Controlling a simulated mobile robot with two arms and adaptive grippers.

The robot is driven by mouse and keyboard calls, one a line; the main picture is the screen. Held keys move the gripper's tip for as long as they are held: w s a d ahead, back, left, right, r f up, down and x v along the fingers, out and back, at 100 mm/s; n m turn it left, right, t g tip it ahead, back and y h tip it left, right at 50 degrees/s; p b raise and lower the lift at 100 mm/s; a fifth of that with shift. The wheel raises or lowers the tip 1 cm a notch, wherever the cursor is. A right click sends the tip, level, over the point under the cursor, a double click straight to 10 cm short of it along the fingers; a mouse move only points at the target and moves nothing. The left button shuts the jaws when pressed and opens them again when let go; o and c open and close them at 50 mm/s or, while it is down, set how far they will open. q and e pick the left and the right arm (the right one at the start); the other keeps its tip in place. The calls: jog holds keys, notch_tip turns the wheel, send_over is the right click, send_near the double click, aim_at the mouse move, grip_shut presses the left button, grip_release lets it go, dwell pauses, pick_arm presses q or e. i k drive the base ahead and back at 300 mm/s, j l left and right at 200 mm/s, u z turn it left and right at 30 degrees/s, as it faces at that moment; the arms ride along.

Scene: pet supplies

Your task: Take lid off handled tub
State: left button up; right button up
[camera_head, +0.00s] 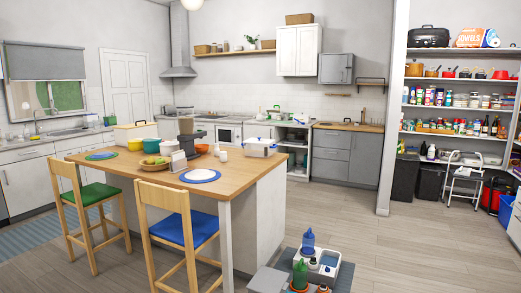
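A white tub (260,150) with blue parts stands at the right back corner of the wooden island top. Its top looks covered, but it is too small to tell how the lid sits or where a handle is. A white box with a brown top (134,124) stands at the back left of the island; I cannot tell whether it has a handle. Neither of my grippers is in view.
The wooden island (240,182) also holds bowls, plates and a dark appliance. Two chairs, green-seated (95,193) and blue-seated (184,230), stand at its front. Open floor lies to the right.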

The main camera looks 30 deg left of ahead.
aim_at(259, 140)
jog(key=i+l+z, duration=0.1)
jog(key=i+l, duration=0.2)
jog(key=i, duration=0.2)
jog(key=i+l+z, duration=0.1)
jog(key=i, duration=0.4)
jog(key=i+l+z, duration=0.1)
jog(key=i+l, duration=0.2)
jog(key=i, duration=0.2)
jog(key=i+j+u, duration=0.1)
jog(key=i+u, duration=0.15)
jog(key=i, duration=0.6)
jog(key=i+l+u, duration=0.1)
jog(key=i+u, duration=0.15)
jog(key=i, duration=3.9)
jog(key=i+u, duration=0.35)
jog(key=i, duration=0.2)
jog(key=i+u, duration=0.35)
jog(key=i, duration=0.2)
jog(key=i+l+u, duration=0.3)
jog(key=i, duration=0.2)
jog(key=i+j+u, duration=0.2)
jog(key=u, duration=0.25)
jog(key=i+j+u, duration=0.1)
jog(key=i+u, duration=0.25)
jog(key=u, duration=0.15)
jog(key=i+u, duration=0.3)
jog(key=u, duration=0.15)
jog(key=i+l+u, duration=0.15)
jog(key=i+u, duration=0.15)
jog(key=u, duration=0.2)
